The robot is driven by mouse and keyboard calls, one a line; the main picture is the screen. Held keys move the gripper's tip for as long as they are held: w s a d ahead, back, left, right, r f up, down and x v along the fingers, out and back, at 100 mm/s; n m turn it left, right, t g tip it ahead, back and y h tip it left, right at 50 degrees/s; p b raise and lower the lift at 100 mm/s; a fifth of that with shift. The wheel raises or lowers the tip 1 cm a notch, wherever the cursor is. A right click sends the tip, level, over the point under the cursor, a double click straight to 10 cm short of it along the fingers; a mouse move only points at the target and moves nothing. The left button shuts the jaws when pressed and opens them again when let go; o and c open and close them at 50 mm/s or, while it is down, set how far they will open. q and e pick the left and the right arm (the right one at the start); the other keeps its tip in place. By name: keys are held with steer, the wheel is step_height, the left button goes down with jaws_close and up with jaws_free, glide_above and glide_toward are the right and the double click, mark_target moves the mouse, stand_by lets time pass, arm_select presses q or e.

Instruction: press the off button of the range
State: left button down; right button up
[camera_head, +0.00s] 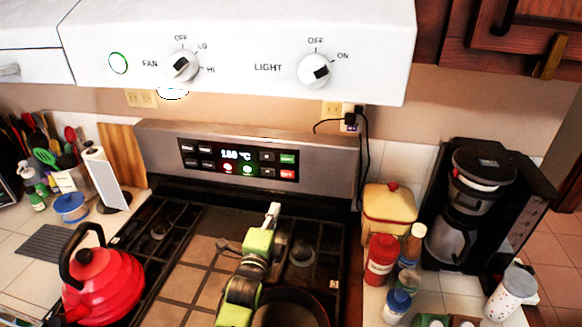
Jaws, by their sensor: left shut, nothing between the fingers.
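The range (330,160) stands against the back wall, with a dark control panel (240,162) on its steel backguard. The panel has a lit display, several grey buttons, a green button (288,158) and a red button (287,174) below it at the right end. The labels are too small to read surely. My left gripper (273,211) is shut and empty, over the cooktop. Its pale tip points up toward the backguard, below and slightly left of the red button, and looks apart from it. My right gripper is out of view.
A red kettle (102,280) sits on the left of the cooktop, and a dark pan (290,308) is at the front, partly behind my arm. A white hood (240,45) with knobs overhangs the backguard. A coffee maker (478,205) and jars stand right.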

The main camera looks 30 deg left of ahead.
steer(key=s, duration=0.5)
arm_select(q)
steer(key=b, duration=0.3)
glide_toward(287, 175)
steer(key=b+x, duration=0.5)
steer(key=x, duration=0.1)
steer(key=shift+d+f, duration=0.1)
steer(key=shift+f, duration=0.05)
steer(key=shift+w+b, duration=0.45)
steer(key=shift+b, duration=0.05)
steer(key=shift+w, duration=0.1)
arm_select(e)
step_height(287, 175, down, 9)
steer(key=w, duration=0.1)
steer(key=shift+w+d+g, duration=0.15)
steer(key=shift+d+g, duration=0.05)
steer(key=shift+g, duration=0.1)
arm_select(q)
steer(key=shift+a, duration=0.2)
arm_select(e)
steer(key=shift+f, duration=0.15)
